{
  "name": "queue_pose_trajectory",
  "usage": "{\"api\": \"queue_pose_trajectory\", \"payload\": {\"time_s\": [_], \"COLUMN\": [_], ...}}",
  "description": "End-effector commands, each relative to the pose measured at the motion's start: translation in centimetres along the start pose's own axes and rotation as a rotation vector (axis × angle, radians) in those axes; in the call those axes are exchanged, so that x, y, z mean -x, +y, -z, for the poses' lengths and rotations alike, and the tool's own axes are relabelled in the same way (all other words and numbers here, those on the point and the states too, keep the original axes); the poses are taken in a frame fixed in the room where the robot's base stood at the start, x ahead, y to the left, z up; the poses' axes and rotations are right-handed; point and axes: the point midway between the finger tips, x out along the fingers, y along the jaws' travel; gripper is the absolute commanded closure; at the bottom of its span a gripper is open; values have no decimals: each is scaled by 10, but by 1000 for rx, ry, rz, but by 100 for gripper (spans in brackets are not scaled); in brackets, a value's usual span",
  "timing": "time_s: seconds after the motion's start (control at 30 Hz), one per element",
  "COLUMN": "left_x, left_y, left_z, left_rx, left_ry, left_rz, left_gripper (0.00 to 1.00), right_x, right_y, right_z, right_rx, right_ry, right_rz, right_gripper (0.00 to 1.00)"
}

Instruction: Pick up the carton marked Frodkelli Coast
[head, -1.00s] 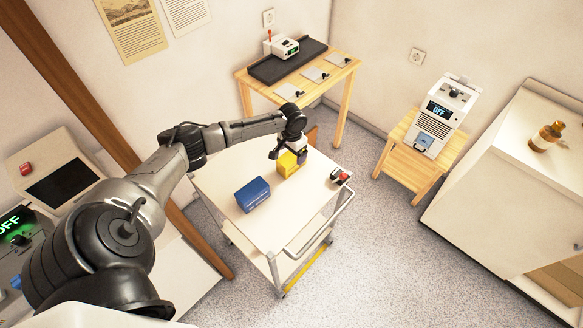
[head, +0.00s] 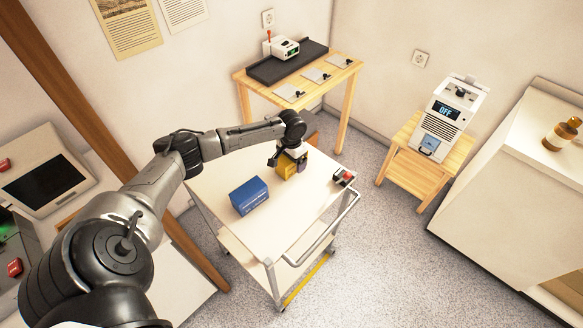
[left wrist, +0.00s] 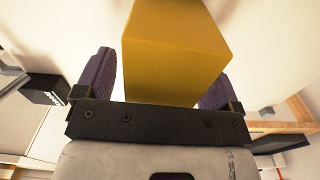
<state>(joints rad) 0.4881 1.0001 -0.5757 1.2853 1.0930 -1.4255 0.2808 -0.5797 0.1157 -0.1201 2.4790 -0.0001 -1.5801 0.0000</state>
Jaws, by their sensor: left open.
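A yellow carton (head: 286,170) stands on the white trolley top, partly covered by my left gripper (head: 290,162). A blue carton (head: 249,196) stands apart from it, nearer to me. No lettering is legible on either, so I cannot tell which is marked Frodkelli Coast. In the left wrist view the yellow carton (left wrist: 172,50) lies between the purple finger pads of my left gripper (left wrist: 157,85). The jaws are open, with a visible gap on the left side of the carton. My right gripper is not in view.
The trolley (head: 222,200) has a rail on its right side and a small red and black item (head: 344,177) near that edge. A wooden table (head: 300,85) with devices stands behind. A stool (head: 425,165) carries a machine reading OFF.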

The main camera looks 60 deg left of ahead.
Motion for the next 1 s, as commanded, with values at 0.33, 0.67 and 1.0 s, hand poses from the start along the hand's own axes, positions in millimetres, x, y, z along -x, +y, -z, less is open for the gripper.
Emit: {"api": "queue_pose_trajectory", "payload": {"time_s": [0.33,0.67,1.0], "left_x": [-2,-2,-2], "left_y": [0,0,0], "left_z": [0,0,0], "left_rx": [1,0,1], "left_ry": [0,0,1], "left_rz": [0,0,0], "left_gripper": [16,47,73], "right_x": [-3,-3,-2], "right_y": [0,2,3], "right_z": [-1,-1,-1], "right_rx": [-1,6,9], "right_ry": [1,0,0], "right_rz": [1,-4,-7], "right_gripper": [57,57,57]}}
